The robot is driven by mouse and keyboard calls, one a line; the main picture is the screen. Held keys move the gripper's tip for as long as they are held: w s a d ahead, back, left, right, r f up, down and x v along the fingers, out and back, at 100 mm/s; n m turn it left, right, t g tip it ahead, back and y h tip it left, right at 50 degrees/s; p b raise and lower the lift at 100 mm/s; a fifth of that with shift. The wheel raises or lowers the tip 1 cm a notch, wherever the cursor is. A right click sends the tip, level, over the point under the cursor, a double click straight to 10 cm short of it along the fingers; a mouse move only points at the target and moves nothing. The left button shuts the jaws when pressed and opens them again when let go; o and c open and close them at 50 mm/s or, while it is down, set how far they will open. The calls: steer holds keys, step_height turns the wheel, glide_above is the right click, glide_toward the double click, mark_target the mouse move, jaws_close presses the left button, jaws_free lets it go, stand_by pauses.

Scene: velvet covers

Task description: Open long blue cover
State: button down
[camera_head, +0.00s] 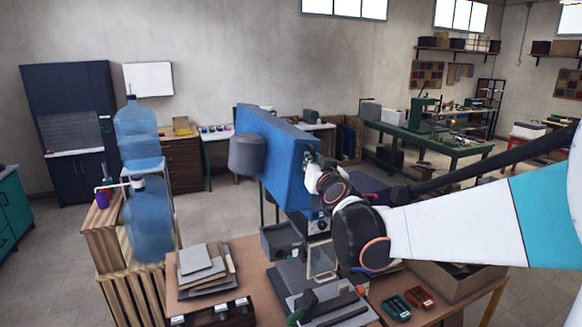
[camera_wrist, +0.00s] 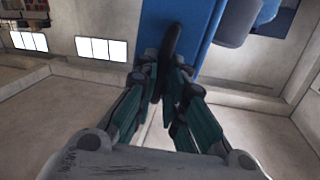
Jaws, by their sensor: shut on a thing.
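The long blue cover (camera_head: 283,155) is raised and tilted in the middle of the head view, above the bench, with its broad blue face toward my arm. In the wrist view the blue cover (camera_wrist: 205,35) fills the top middle. A dark handle (camera_wrist: 172,42) sticks out from it toward me. My gripper (camera_wrist: 168,78) is shut on this handle, with a teal finger on each side. In the head view my gripper (camera_head: 310,160) is at the cover's right end, and the handle is largely hidden behind it.
A grey rounded cylinder (camera_head: 246,155) sits at the cover's left side. Below are a grey machine (camera_head: 283,241), stacked plates (camera_head: 201,267) and a cardboard box (camera_head: 455,280) on the wooden bench. Water bottles (camera_head: 138,135) stand at left. Open floor lies behind.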

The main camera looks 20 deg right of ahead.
steer(key=shift+s+a, duration=0.15)
steer(key=shift+a, duration=0.15)
steer(key=c, duration=1.7)
jaws_free()
steer(key=shift+o, duration=0.2)
